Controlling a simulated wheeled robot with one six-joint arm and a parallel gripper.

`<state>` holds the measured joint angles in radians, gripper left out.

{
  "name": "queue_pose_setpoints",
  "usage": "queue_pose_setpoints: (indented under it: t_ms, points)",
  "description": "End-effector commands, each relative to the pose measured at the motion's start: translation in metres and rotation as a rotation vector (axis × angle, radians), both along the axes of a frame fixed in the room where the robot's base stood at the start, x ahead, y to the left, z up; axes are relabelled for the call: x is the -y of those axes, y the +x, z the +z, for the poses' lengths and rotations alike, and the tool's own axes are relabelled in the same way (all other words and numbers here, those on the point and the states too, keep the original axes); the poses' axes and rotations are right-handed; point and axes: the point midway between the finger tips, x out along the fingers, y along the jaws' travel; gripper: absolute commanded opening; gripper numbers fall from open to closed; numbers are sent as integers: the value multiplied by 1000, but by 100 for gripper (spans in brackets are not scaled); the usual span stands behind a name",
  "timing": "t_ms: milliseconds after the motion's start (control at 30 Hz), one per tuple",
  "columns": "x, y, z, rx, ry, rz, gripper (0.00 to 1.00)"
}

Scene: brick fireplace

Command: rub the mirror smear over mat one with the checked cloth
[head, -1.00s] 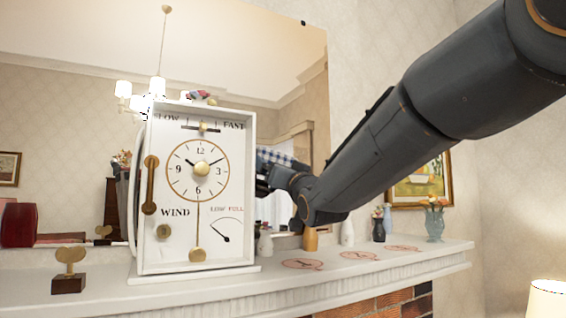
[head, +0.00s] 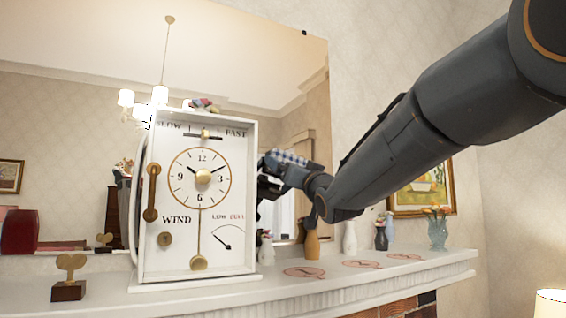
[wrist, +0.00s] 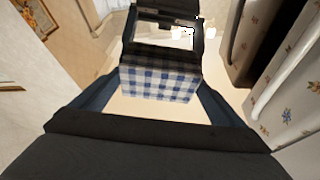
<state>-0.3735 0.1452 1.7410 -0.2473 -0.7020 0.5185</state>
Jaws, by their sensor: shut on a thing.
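My gripper (head: 272,178) is beside the right edge of the white clock, in front of the large mirror (head: 285,60). It is shut on the blue-and-white checked cloth (head: 290,157). In the wrist view the checked cloth (wrist: 160,82) sits between the two fingers, with a reflection of my gripper just beyond it. I cannot tell whether the cloth touches the glass. Mat one (head: 304,272), a reddish round mat, lies flat on the mantel, below and right of my gripper. I cannot make out the smear in either view.
The white clock (head: 185,240) stands close left of my gripper. An orange-tan vase (head: 312,243) and a white vase (head: 349,238) stand behind the mats. Two more mats (head: 361,264) lie to the right. A key on a block (head: 69,280) stands at the left.

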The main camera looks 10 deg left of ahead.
Motion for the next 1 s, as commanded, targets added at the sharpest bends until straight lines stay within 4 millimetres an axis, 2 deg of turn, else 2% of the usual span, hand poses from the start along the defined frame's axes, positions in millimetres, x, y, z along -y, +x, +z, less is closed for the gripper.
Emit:
queue_pose_setpoints:
  t_ms: [267, 633, 1000]
  points:
    - [7, 6, -1, -2, 0, 0, 75]
    - [31, 22, -1, -1, -2, -1, 75]
    - [40, 28, 0, 0, -1, 0, 75]
